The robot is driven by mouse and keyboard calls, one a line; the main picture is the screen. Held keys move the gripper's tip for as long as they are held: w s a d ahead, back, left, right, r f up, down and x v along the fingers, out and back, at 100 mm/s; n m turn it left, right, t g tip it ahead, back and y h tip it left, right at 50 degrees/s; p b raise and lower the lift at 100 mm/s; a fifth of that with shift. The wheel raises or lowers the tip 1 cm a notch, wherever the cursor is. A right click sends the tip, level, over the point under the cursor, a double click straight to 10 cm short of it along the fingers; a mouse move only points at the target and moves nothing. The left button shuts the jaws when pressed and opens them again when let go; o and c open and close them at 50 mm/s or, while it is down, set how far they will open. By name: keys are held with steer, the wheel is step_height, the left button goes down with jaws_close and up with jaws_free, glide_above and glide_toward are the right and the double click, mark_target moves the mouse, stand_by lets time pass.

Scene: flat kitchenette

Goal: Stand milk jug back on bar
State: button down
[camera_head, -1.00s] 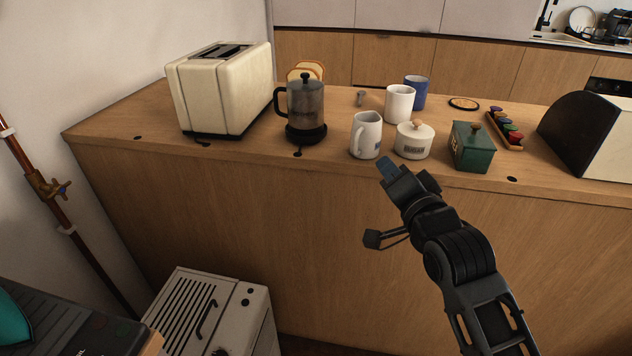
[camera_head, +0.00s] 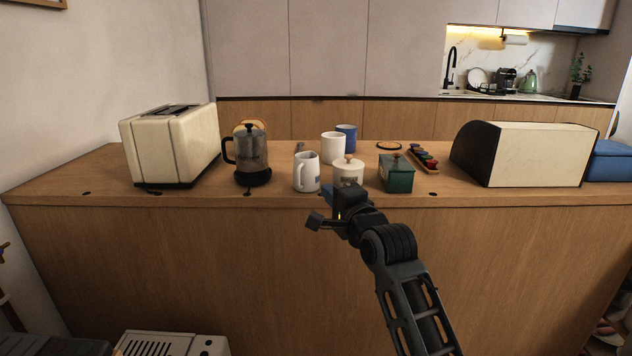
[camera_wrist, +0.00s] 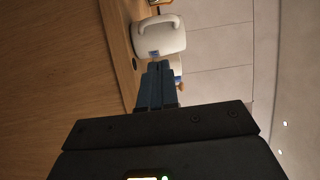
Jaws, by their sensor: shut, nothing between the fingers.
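In the wrist view the jug (camera_wrist: 162,40) appears sideways, just past the fingertips. My gripper (camera_head: 329,195) is at the bar's front edge, slightly right of the jug and in front of the sugar pot. Its blue fingers (camera_wrist: 158,66) are shut together with nothing between them. Whether the fingertips touch the jug I cannot tell.
The white sugar pot (camera_head: 348,173) stands close right of the jug, partly behind my gripper. A white mug (camera_head: 333,147), blue mug (camera_head: 346,134) and green box (camera_head: 397,174) are nearby. A French press (camera_head: 250,160) and toaster (camera_head: 170,147) stand left; a bread bin (camera_head: 530,154) stands right.

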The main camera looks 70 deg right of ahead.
mark_target(313, 176)
steer(key=x, duration=0.7)
steer(key=shift+w+d, duration=0.1)
steer(key=shift+d, duration=0.05)
steer(key=shift+x, duration=1.8)
